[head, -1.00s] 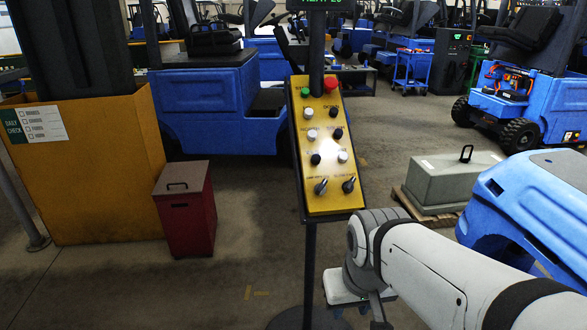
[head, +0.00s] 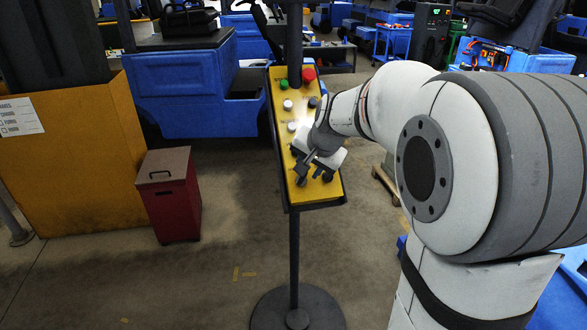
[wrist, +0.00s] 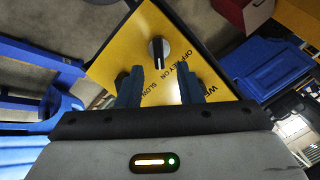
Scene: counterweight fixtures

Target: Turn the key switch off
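The key switch (wrist: 158,52) is a dark round knob with a pale bar on the yellow control panel, beside printed "OFF KEY ON" text. In the wrist view it lies just beyond my fingertips, roughly centred between them, apart from both. In the head view the left lower knob (head: 301,181) shows just below my gripper (head: 306,163). My gripper (wrist: 160,72) is open and empty, its two blue-grey fingers spread over the panel. A second knob (wrist: 121,78) is partly hidden by the left finger. My wrist covers part of the panel in the head view.
The yellow panel (head: 284,122) stands on a thin post with a round base (head: 297,308). A red emergency button (head: 308,75) and a green button (head: 283,84) sit at its top. A red box (head: 171,200) stands to the left. Floor between them is clear.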

